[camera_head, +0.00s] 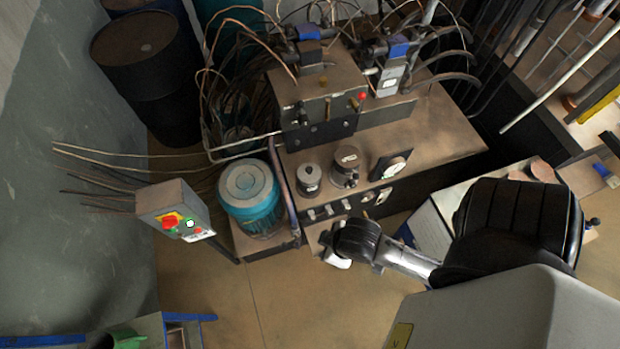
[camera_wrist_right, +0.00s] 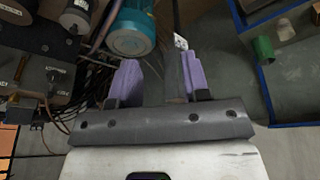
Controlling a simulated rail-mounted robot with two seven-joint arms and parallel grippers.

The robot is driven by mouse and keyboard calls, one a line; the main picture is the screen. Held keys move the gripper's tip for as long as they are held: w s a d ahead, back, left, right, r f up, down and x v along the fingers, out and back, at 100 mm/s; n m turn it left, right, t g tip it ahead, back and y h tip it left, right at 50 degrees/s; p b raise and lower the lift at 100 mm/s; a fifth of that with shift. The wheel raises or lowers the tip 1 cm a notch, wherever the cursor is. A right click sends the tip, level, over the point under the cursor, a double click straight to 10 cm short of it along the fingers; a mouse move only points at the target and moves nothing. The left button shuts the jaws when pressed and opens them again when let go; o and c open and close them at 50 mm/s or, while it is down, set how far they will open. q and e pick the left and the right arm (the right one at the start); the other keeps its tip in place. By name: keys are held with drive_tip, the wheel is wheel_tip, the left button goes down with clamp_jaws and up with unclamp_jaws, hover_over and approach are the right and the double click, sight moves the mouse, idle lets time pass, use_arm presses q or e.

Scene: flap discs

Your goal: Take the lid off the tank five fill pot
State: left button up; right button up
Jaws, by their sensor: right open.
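Two small grey round pots stand on the tank top in the head view: a left one (camera_head: 309,178) with a pale label on top, and a right one (camera_head: 345,165) that is wider and also labelled. I cannot read the labels, so I cannot tell which is tank five's fill pot. Both look covered. My right gripper (camera_wrist_right: 157,74) is open and empty, its two purple fingers apart. In the head view my right wrist is in front of the tank, apart from the pots, and hides its fingers. In the right wrist view a pot (camera_wrist_right: 75,17) shows at upper left, outside the fingers.
A teal motor (camera_head: 249,194) stands left of the pots. A gauge (camera_head: 396,165) is to their right, and a valve block (camera_head: 318,95) with hoses rises behind. A switch box (camera_head: 174,213) juts out at left. The floor (camera_head: 285,295) in front is clear.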

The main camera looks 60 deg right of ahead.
drive_tip(key=shift+s+a, duration=0.15)
drive_tip(key=shift+a, duration=0.1)
